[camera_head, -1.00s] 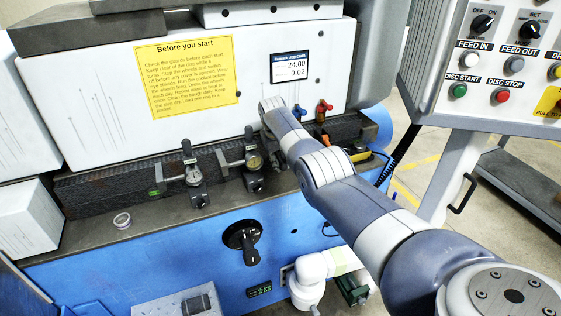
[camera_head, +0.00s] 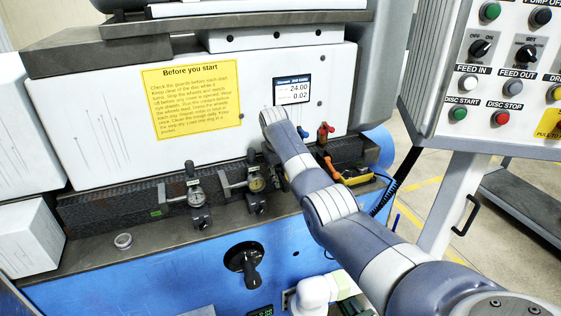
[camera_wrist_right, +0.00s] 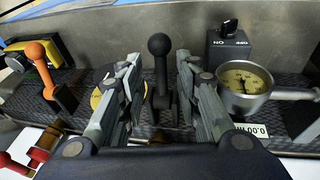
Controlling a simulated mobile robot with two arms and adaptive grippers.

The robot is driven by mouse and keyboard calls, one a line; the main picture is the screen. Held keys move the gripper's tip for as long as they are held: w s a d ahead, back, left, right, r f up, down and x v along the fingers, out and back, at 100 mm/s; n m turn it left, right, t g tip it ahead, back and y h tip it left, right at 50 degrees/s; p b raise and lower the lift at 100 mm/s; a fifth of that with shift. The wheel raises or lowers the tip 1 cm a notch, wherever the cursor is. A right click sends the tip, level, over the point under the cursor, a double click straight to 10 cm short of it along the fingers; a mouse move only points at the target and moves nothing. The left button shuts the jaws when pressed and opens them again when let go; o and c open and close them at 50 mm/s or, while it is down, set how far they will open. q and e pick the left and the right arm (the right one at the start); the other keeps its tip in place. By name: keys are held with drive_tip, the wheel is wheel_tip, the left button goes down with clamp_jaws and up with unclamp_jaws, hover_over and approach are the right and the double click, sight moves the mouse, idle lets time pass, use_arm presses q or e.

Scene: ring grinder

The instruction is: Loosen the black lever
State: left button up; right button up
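The black lever (camera_wrist_right: 159,62) has a round ball top and stands upright in the middle of the right wrist view. My right gripper (camera_wrist_right: 158,78) is open, with one finger on each side of the lever. Gaps show between the fingers and the lever's upper part; contact lower down cannot be told. In the head view, my right arm reaches to the machine front and hides the lever. My left gripper is not in view.
An orange lever (camera_wrist_right: 41,62) and a red lever (camera_wrist_right: 18,163) stand left in the wrist view. A dial gauge (camera_wrist_right: 243,82) and black switch (camera_wrist_right: 228,45) sit close right. The control panel (camera_head: 503,75) is at the head view's right.

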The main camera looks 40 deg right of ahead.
drive_tip(key=v, duration=0.7)
drive_tip(key=shift+r, duration=0.2)
drive_tip(key=shift+s, duration=0.15)
